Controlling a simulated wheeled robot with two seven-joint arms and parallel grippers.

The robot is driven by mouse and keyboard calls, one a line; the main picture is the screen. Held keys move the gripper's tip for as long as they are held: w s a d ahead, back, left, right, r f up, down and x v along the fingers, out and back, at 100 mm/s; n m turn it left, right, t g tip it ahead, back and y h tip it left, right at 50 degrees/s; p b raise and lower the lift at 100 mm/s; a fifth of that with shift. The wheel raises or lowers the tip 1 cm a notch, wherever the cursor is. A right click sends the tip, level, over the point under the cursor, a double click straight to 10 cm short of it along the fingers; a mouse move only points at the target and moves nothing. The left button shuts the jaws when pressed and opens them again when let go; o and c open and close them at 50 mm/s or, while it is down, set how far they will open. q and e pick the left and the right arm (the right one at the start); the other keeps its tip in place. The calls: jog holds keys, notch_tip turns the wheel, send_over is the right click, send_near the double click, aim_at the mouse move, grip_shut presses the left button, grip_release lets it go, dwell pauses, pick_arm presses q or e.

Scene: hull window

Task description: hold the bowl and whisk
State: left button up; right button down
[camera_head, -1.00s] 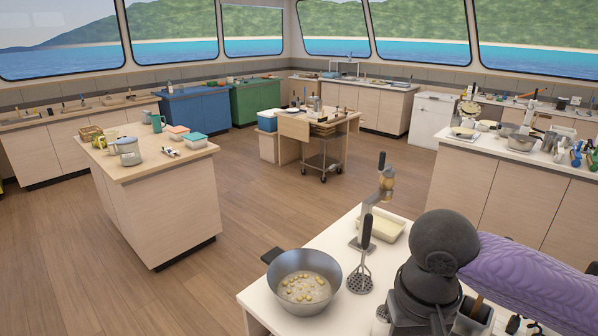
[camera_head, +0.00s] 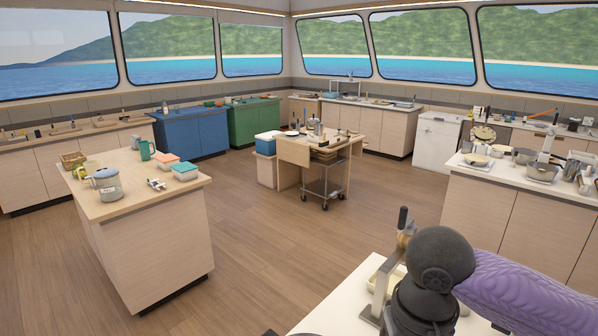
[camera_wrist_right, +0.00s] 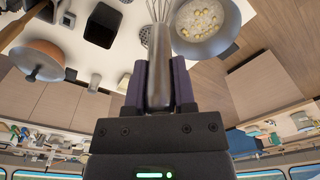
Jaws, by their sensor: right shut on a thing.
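In the right wrist view my right gripper (camera_wrist_right: 158,88) is shut on the metal handle of a whisk (camera_wrist_right: 158,45). The whisk's wire loops (camera_wrist_right: 157,8) run out of the top of the picture. Beside it on the right is a grey pan-like bowl (camera_wrist_right: 232,36) with pale liquid and yellow pieces. I cannot tell whether the whisk and bowl touch. In the head view only a sliver of what looks like this vessel shows at the bottom edge. My right gripper is hidden there, and my left gripper is not in view.
The white counter (camera_head: 345,308) is at the bottom of the head view. A copper-coloured pan (camera_wrist_right: 38,58) and dark containers (camera_wrist_right: 103,25) show in the wrist view. A wooden island (camera_head: 150,215) stands left, a wheeled cart (camera_head: 323,180) beyond. The floor (camera_head: 270,240) between is clear.

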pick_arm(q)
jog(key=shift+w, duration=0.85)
pick_arm(e)
jog(key=w+a+r+t+y, duration=0.1)
jog(key=w+a, duration=0.7)
jog(key=shift+w+t, duration=0.3)
jog(key=shift+w, duration=0.05)
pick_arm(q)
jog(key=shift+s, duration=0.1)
pick_arm(e)
jog(key=shift+r, duration=0.1)
dwell(0.5)
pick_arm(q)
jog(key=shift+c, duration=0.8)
pick_arm(e)
jog(key=shift+d, duration=0.15)
